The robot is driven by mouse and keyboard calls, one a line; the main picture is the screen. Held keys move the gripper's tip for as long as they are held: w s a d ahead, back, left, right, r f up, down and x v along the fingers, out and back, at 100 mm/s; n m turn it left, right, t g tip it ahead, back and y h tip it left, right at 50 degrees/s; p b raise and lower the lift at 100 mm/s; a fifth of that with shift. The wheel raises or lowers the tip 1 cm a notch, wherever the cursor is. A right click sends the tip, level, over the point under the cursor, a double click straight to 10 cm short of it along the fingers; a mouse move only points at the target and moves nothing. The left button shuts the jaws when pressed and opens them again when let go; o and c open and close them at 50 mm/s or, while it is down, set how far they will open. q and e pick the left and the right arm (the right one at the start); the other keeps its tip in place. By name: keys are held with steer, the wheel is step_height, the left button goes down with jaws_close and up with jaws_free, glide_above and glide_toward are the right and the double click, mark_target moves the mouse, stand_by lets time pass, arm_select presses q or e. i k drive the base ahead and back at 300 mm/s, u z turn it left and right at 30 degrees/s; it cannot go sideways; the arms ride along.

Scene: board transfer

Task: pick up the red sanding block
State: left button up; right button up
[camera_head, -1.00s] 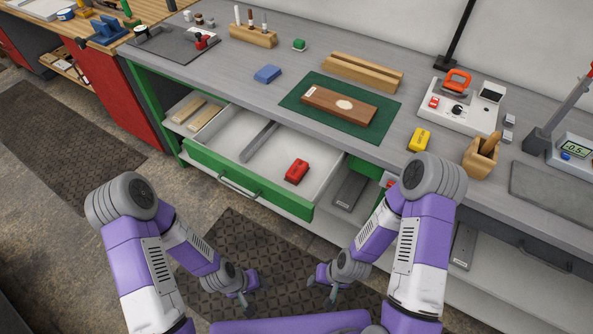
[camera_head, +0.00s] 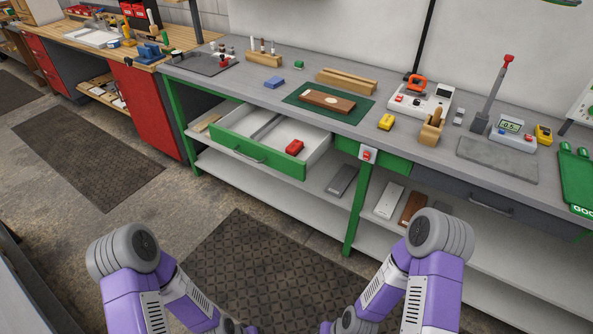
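The red sanding block (camera_head: 294,146) lies inside the open drawer (camera_head: 262,162), near its right front corner. The drawer has a green front with a metal handle and is pulled out from under the workbench. A long grey strip (camera_head: 267,127) lies in the drawer to the left of the block. My two arms come in at the bottom of the view, well short of the drawer. Their wrists reach the bottom edge, and the fingers of both grippers are cut off below it. Nothing touches the block.
The workbench top (camera_head: 240,92) holds a blue block (camera_head: 276,82), a green mat (camera_head: 301,103) with a wooden board (camera_head: 327,100), and a yellow block (camera_head: 386,122). A green bench leg (camera_head: 356,212) stands right of the drawer. The floor before the drawer, with a dark mat (camera_head: 262,262), is clear.

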mark_target(293, 149)
steer(key=u, duration=0.65)
steer(key=i, duration=0.45)
steer(key=u, duration=0.6)
steer(key=i, duration=0.75)
steer(key=z, duration=0.25)
